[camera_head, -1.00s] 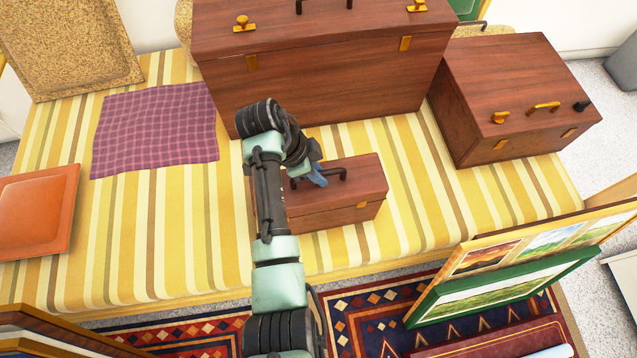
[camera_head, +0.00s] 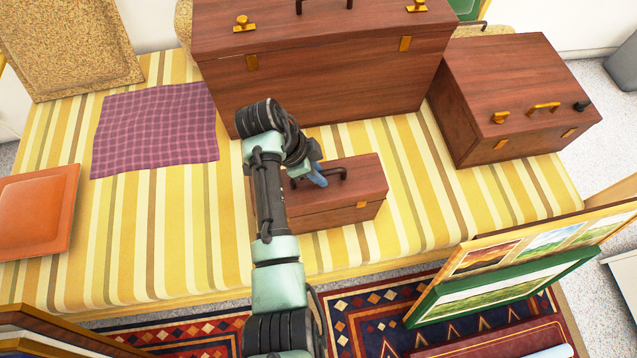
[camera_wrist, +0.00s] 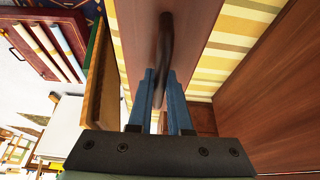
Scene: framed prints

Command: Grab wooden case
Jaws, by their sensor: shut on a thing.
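A small wooden case (camera_head: 345,198) with a dark handle (camera_head: 330,174) on top sits on the yellow striped bed cover, in front of a large wooden case (camera_head: 330,75). Another wooden case (camera_head: 525,95) with brass fittings stands at the right. My gripper (camera_head: 318,175) is at the small case's handle, with blue fingers on either side of it. In the wrist view, the fingers (camera_wrist: 160,92) are shut on the dark handle (camera_wrist: 165,45) above the case top (camera_wrist: 192,25). My arm hides the left part of the small case.
A purple checked cloth (camera_head: 155,130) and an orange cushion-like panel (camera_head: 38,210) lie to the left on the striped cover (camera_head: 150,240). Framed prints (camera_head: 510,280) lean at the lower right. The large case stands close behind my gripper.

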